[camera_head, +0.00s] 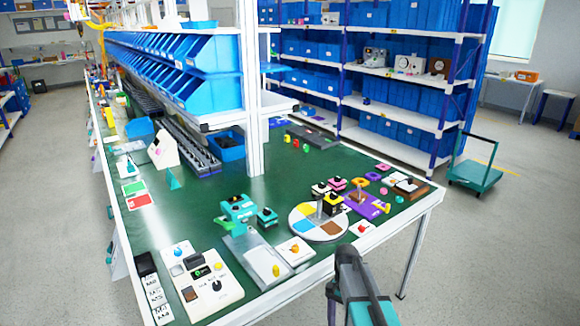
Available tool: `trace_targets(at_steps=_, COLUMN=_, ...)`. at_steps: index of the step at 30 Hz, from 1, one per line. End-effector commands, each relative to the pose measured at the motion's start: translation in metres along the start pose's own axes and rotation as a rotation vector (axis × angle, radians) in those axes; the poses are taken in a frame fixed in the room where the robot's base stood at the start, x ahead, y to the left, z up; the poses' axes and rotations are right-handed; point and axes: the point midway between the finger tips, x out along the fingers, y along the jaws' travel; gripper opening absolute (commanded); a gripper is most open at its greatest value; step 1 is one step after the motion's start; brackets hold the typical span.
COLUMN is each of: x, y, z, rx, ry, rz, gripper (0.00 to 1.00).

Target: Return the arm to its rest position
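Part of my arm, with dark grey and teal parts, rises from the bottom edge, right of centre. Its dark end, where my gripper (347,262) seems to be, is in front of the table's near edge. The fingers cannot be made out, and nothing is seen held. A white switch panel (222,296) with dark knobs lies at the table's near left corner, well left of my arm. A small white box with an orange knob (295,250) and another with a red knob (361,228) sit nearer to my arm, apart from it.
The green-topped table (175,222) also holds a round coloured disc (302,226), a grey plate (262,268) and several small blocks. Blue bins (190,85) line its far left. A shelving rack (400,115) and a teal trolley (475,173) stand behind.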

Motion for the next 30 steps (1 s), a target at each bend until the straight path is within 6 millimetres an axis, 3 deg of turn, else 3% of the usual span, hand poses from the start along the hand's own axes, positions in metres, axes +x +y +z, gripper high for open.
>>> trace_targets(at_steps=3, x=0.035, y=0.009, z=0.008, rx=-0.024, ry=-0.023, rz=0.027, gripper=0.72)
trace_targets(at_steps=15, x=0.141, y=0.041, z=0.036, rx=-0.135, ry=-0.086, rz=0.091, gripper=0.72)
trace_targets(at_steps=30, x=0.257, y=0.098, z=0.083, rx=-0.341, ry=-0.153, rz=0.133, gripper=0.72)
